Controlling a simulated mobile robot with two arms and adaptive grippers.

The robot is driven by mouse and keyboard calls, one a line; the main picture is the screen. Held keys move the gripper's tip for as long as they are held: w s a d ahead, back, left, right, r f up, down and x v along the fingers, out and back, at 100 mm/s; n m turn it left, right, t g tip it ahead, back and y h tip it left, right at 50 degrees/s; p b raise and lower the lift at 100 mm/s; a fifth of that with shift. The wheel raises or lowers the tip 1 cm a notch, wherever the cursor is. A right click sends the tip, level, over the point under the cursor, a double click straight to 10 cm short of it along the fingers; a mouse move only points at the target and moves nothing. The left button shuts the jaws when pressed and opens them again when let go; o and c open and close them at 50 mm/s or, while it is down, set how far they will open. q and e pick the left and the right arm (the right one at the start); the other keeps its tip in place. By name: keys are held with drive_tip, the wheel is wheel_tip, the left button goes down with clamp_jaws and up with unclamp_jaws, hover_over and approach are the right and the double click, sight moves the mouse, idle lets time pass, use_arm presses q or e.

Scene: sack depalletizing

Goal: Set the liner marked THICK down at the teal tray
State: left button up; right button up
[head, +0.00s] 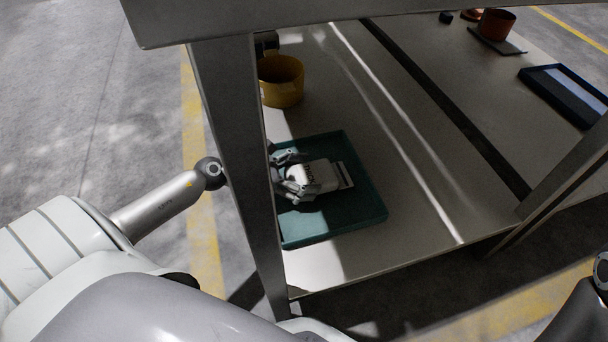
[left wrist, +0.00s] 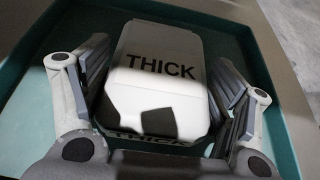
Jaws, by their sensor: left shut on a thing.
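The white liner marked THICK (head: 321,175) lies tilted or flat within the outline of the teal tray (head: 352,222). In the left wrist view the liner (left wrist: 160,62) shows its black THICK lettering, and the tray (left wrist: 268,52) lies beneath and around it. My left gripper (head: 294,174) has its fingers on both sides of the liner, shut on it; they also show in the left wrist view (left wrist: 158,108). I cannot tell whether the liner touches the tray floor. My right gripper is out of view.
The tray stands on a grey lower shelf (head: 408,165) beneath a tabletop, behind a metal leg (head: 236,150). A yellow round container (head: 281,82) stands behind the tray. A dark blue tray (head: 568,92) and a red-brown pot (head: 496,24) are farther right. The shelf's middle is clear.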

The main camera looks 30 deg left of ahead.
use_arm(q)
drive_tip(key=shift+f, duration=0.15)
idle(0.5)
drive_tip(key=shift+f+b, duration=0.25)
drive_tip(key=shift+b, duration=0.1)
drive_tip(key=o, duration=1.1)
drive_tip(key=v, duration=1.2)
drive_tip(key=shift+r, duration=0.1)
